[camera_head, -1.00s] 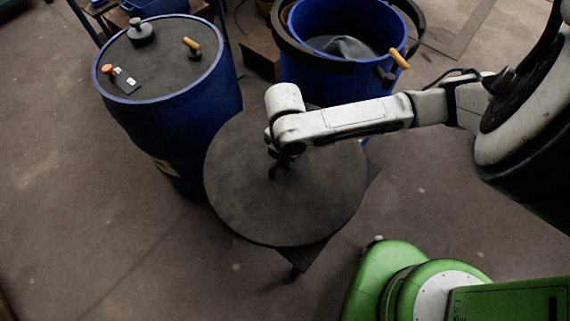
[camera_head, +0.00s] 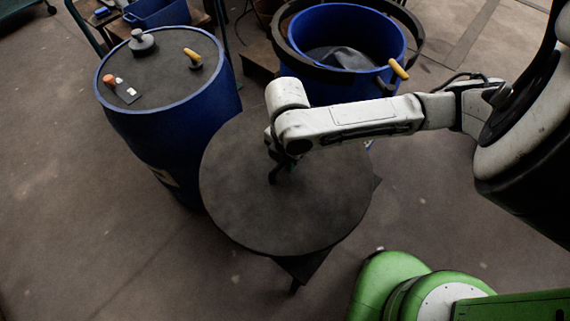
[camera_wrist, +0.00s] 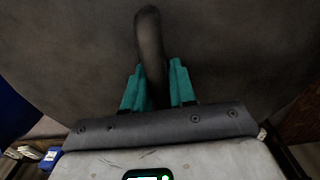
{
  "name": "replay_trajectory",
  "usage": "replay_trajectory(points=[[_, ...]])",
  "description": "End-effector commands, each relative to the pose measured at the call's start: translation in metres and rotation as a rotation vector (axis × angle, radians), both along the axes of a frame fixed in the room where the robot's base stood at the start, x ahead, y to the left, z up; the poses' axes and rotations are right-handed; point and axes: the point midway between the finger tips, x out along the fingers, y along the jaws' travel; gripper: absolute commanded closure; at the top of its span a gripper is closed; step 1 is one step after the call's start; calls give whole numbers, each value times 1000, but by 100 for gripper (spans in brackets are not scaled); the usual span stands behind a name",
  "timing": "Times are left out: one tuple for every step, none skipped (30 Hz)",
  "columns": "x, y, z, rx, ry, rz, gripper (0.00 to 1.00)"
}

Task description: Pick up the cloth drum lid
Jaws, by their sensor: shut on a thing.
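The cloth drum lid (camera_head: 300,215) is a dark grey round disc with a curved handle, in the middle of the head view. My gripper (camera_head: 279,168) reaches down to its handle, left of the disc's centre. In the wrist view the teal fingers of my gripper (camera_wrist: 155,70) are shut on the dark handle (camera_wrist: 149,28), one on each side. The lid's flat face (camera_wrist: 230,45) fills the upper part of that view. The lid hangs about level above a dark stand (camera_head: 305,266), most of which it hides. The open blue drum (camera_head: 335,82) behind holds grey cloth.
A closed blue drum (camera_head: 185,125) with a knob, a yellow handle and a small switch plate on top stands close left of the lid. A yellow handle (camera_head: 399,68) sticks up at the open drum's rim. The floor at the front left is clear.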

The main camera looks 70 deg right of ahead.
Motion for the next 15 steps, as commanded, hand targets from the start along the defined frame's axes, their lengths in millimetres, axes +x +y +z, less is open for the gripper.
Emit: replay_trajectory(points=[[-9, 2, 10, 1, 1, 0, 100], [-13, 3, 15, 2, 0, 0, 100], [-19, 4, 23, 1, 1, -1, 100], [-23, 5, 28, 1, 0, -1, 100], [-28, 6, 34, 1, 0, -1, 100], [-34, 8, 42, 0, 0, -1, 100], [-39, 9, 48, 1, 0, -1, 100], [-44, 10, 54, 1, 0, -1, 100], [-54, 12, 58, 1, 2, -2, 100], [-61, 14, 60, 1, 2, -2, 100], [-69, 17, 64, 2, 3, -2, 100], [-74, 18, 73, 1, 4, -4, 100], [-78, 19, 76, 2, 5, -5, 100], [-82, 20, 78, 1, 5, -6, 100], [-87, 22, 80, 1, 5, -5, 100]])
